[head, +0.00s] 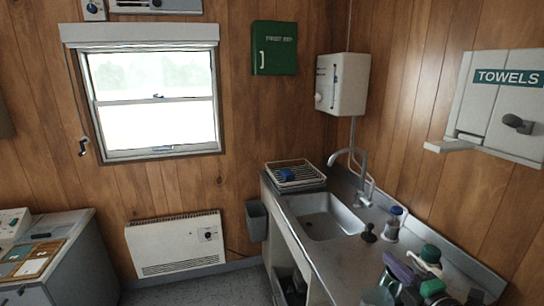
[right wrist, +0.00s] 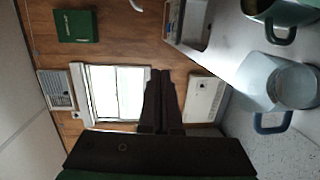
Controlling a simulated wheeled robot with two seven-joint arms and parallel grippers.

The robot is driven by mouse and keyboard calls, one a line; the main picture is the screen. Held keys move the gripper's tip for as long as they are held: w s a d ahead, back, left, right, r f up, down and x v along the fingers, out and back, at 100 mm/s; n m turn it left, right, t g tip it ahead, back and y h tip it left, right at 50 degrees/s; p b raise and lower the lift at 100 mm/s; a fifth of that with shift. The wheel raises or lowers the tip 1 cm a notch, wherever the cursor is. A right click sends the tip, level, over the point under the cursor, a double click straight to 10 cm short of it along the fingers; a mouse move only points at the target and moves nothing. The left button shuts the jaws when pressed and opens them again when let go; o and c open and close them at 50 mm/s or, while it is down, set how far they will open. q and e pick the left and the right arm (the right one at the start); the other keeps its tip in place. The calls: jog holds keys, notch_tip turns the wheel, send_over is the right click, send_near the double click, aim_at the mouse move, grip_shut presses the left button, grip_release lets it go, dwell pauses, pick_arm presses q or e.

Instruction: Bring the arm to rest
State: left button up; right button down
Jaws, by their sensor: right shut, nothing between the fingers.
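My right gripper (head: 392,276) is low in the head view, over the near part of the counter. In the right wrist view its dark fingers (right wrist: 160,100) lie together with nothing between them. A pale blue mug (right wrist: 275,88) with a darker blue handle is close to the right of the fingers in that view, apart from them. A dark green mug (right wrist: 283,14) stands beyond it at the upper right edge. My left gripper is in neither view.
The steel counter (head: 338,262) holds a sink (head: 325,215), a tap (head: 352,160), a drying rack (head: 296,175) and a bottle (head: 393,224). A towel dispenser (head: 497,105) juts from the right wall. A heater (head: 176,244) stands under the window; floor before it is clear.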

jog(key=s+d+f+m+g+h, duration=0.1)
jog(key=s+f+m+g+h, duration=0.55)
jog(key=s+f+m, duration=0.8)
jog(key=s+a+f+m+g+y, duration=0.3)
jog(key=s+a+f+g+y, duration=0.1)
jog(key=s+a+f+g, duration=0.15)
jog(key=s+f+g, duration=0.1)
jog(key=s+f, duration=0.1)
jog(key=f, duration=1.1)
jog(key=s+f+g, duration=0.1)
jog(key=s+f, duration=0.1)
jog(key=f, duration=1.1)
jog(key=s+d+f+g+b, duration=0.1)
jog(key=s+d+f, duration=0.1)
jog(key=s+f, duration=1.1)
jog(key=s, duration=0.3)
jog(key=shift+d+f, duration=0.35)
